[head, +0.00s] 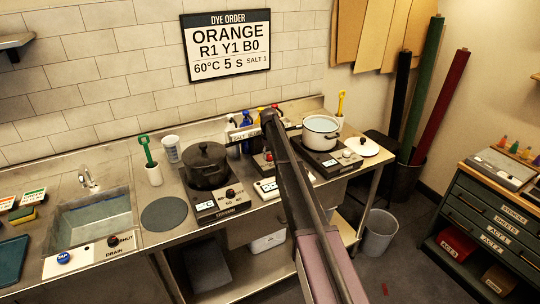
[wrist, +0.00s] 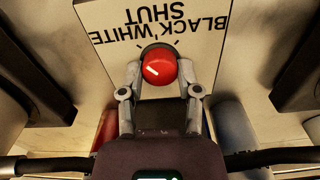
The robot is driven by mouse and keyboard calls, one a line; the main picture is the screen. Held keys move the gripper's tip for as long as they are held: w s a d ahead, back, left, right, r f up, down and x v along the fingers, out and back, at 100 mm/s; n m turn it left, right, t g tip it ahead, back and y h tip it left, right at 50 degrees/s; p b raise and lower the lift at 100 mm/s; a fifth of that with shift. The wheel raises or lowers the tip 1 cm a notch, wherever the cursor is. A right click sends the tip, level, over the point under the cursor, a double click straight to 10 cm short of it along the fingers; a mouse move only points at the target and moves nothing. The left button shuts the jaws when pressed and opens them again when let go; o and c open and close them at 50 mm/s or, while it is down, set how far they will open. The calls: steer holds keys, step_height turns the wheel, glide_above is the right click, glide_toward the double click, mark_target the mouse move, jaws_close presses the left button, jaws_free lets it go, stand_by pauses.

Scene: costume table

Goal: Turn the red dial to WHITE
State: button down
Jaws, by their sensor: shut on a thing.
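In the wrist view the red dial (wrist: 159,66) sits on a cream panel (wrist: 205,55) printed with BLACK, WHITE and SHUT, which appear upside down. My gripper (wrist: 160,75) is shut on the dial, with one fingertip at each side. In the head view my arm reaches across the bench toward the back, and I cannot make out the dial's setting there.
A black pot (head: 205,163) stands left of my arm and a white pot (head: 321,133) right of it, each on a hot plate. A salt label (head: 244,133) and bottles are close by. The sink (head: 92,220) is at the left. A dye order sign (head: 226,44) hangs behind.

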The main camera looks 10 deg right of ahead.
steer(key=shift+n, duration=0.4)
steer(key=shift+c, duration=1.5)
jaws_free()
steer(key=s+m, duration=0.3)
steer(key=s, duration=4.3)
steer(key=shift+d+m, duration=0.3)
